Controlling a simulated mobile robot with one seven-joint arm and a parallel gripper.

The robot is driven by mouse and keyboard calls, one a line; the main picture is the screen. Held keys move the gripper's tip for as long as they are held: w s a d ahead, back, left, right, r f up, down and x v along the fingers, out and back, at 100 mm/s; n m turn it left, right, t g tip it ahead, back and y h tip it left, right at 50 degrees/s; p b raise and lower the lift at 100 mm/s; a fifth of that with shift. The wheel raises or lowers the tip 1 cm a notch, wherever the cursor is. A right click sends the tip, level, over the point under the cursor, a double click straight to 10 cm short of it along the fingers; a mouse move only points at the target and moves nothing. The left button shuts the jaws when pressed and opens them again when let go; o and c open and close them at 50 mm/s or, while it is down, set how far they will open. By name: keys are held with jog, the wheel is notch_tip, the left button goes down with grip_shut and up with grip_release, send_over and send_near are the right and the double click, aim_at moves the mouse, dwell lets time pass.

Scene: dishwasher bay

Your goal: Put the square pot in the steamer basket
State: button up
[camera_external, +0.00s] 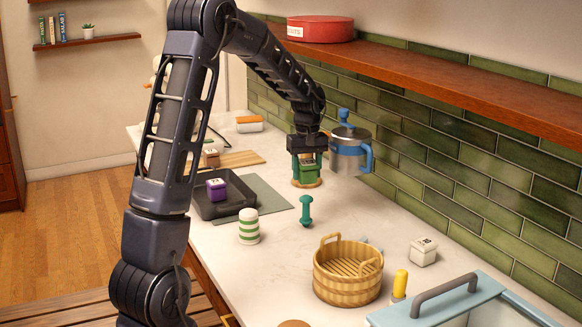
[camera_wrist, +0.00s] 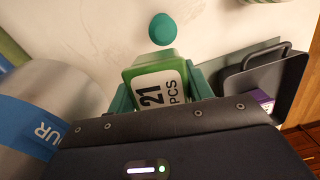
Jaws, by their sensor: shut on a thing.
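My gripper (camera_external: 307,158) points down near the back of the counter, its teal fingers shut on a small green square pot (camera_external: 309,171). In the wrist view the pot (camera_wrist: 150,72) sits between the fingers (camera_wrist: 162,92), with a white label reading "21 PCS" facing the camera. A round tan-rimmed piece (camera_external: 306,184) is just below the pot; I cannot tell whether they touch. The steamer basket (camera_external: 347,292), round, light wood with two handles and a slatted floor, stands toward the front of the counter, well away from my gripper. It looks empty.
A steel and blue canister (camera_external: 350,158) stands close right of my gripper. A teal peg-shaped piece (camera_external: 306,210), a striped shaker (camera_external: 248,226) and a dark tray (camera_external: 222,205) with a purple box are nearby. A white box (camera_external: 423,252) and yellow-topped item (camera_external: 400,284) flank the basket's right.

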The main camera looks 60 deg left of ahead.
jog(key=s+d+r+m, duration=0.1)
jog(key=d+r+m, duration=0.15)
jog(key=d, duration=0.65)
jog(key=d+r+m, duration=0.1)
jog(key=d+r, duration=0.3)
jog(key=d, duration=0.6)
notch_tip(320, 180, up, 4)
jog(key=m, duration=0.4)
send_over(348, 275)
jog(key=shift+g+h, duration=0.3)
jog(key=shift+g, duration=0.1)
notch_tip(348, 275, down, 19)
jog(key=shift+f, duration=0.2)
jog(key=shift+f, duration=0.1)
jog(key=o, duration=1.1)
